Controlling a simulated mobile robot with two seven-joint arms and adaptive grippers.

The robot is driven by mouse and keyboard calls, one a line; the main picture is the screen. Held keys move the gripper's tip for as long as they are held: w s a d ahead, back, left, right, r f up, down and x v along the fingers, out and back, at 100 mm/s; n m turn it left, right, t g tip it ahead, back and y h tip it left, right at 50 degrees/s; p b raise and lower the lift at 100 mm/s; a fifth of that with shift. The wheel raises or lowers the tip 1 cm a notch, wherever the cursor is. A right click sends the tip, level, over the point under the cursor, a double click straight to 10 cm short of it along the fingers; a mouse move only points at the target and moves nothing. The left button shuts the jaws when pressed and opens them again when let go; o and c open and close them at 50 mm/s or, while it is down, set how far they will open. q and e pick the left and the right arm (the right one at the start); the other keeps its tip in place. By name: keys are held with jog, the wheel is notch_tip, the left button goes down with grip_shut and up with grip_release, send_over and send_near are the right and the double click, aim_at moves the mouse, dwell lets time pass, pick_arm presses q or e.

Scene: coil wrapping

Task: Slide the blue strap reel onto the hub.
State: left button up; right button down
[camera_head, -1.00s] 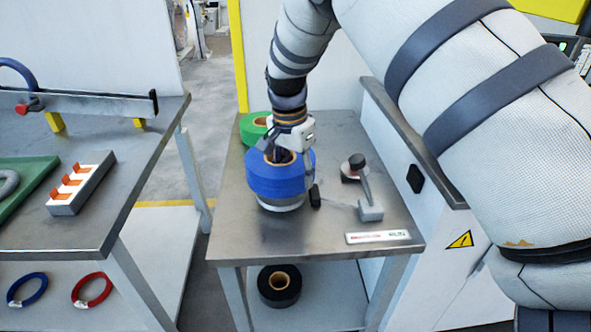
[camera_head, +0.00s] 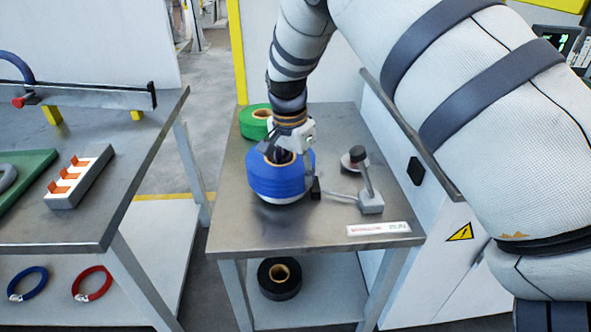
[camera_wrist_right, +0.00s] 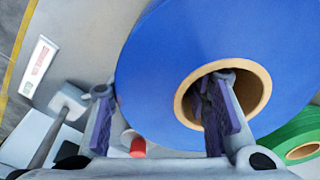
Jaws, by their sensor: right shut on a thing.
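The blue strap reel (camera_head: 281,180) has a tan cardboard core and lies flat, level, over a pale round base (camera_head: 284,203) on the right-hand metal table. Only a thin rim of that base shows below it. My right gripper (camera_wrist_right: 160,118) is shut on the reel's wall: in the right wrist view one finger is inside the core and the other is outside the blue rim. The reel also shows large in that view (camera_wrist_right: 160,60). The hub is hidden by the reel and my gripper. I cannot tell whether the reel touches the base. My left gripper is out of view.
A green reel (camera_head: 254,122) lies behind the blue one. A lever fixture (camera_head: 371,204) with a dark-tipped arm stands right of the reel, its tip very close. A black reel (camera_head: 279,278) sits on the lower shelf. The table's front left is clear.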

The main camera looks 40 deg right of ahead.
jog(key=c, duration=0.8)
grip_release()
jog(key=r, duration=0.4)
jog(key=a+r, duration=0.1)
jog(key=r, duration=0.6)
jog(key=shift+s+a+r, duration=0.15)
jog(key=shift+s+r, duration=0.15)
jog(key=shift+r, duration=0.1)
